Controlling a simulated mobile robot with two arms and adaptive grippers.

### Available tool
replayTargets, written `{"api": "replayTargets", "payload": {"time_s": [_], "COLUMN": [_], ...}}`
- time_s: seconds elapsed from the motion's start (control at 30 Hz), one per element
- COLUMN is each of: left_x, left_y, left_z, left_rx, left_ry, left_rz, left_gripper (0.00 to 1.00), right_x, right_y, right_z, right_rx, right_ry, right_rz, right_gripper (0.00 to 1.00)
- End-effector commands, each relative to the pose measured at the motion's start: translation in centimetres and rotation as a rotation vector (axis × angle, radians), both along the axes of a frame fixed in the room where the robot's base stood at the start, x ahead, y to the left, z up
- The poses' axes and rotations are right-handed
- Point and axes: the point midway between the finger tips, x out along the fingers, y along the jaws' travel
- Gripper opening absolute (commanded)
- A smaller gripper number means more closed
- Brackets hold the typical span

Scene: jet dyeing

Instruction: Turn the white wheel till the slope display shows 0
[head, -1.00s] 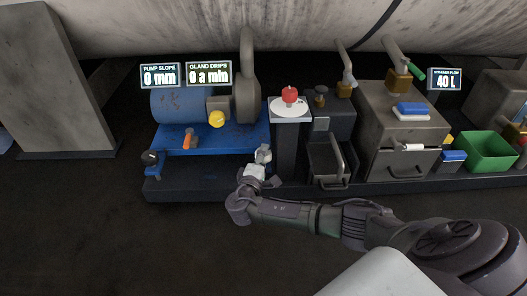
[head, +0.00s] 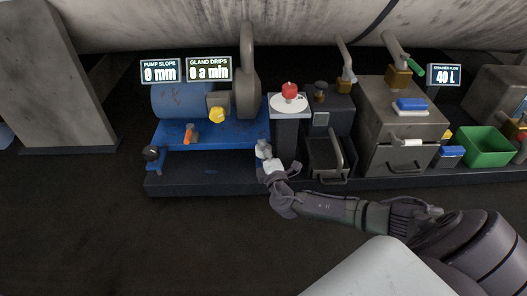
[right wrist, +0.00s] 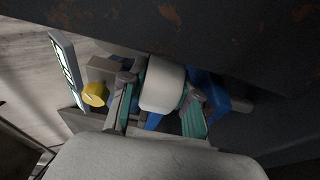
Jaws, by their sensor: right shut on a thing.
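The white wheel (right wrist: 162,86) shows in the right wrist view as a smooth white cylinder between two teal-padded fingers. My right gripper (right wrist: 158,108) is shut on it, one finger on each side. In the head view my right gripper (head: 269,156) is at the front right corner of the blue pump base (head: 215,136); wheel and fingers are too small there to tell apart well. The pump slope display (head: 160,71) reads 0 mm. My left gripper is not in view.
The gland drips display (head: 209,69) reads 0 a min. A red knob (head: 289,91) on a white disc stands just behind my gripper. A dark box with a handle (head: 328,158) is close on its right. The floor in front is clear.

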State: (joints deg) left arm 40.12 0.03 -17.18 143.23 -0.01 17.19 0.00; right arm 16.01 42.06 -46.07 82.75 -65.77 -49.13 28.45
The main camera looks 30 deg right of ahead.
Motion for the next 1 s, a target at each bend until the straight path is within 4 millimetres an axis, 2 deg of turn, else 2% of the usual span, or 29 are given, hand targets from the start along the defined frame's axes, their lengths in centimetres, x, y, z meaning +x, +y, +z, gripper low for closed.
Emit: {"api": "replayTargets", "payload": {"time_s": [0.4, 0.43, 0.57, 0.87, 1.0], "left_x": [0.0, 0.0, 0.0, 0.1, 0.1], "left_y": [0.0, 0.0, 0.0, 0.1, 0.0], "left_z": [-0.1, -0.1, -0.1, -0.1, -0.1], "left_rx": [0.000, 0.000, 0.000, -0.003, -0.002], "left_ry": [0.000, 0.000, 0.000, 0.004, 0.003], "left_rz": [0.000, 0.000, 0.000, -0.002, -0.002], "left_gripper": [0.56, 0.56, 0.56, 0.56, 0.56], "right_x": [0.0, 0.0, 0.0, -0.1, -1.2], "right_y": [0.0, 0.0, 0.0, 0.0, 0.3], "right_z": [-0.1, -0.1, -0.1, 0.0, -0.1], "right_rx": [0.001, 0.001, 0.001, 0.000, 0.001], "right_ry": [0.003, 0.003, 0.002, 0.001, 0.002], "right_rz": [0.008, 0.008, 0.007, 0.007, 0.008], "right_gripper": [0.00, 0.34, 0.56, 0.56, 0.56]}}
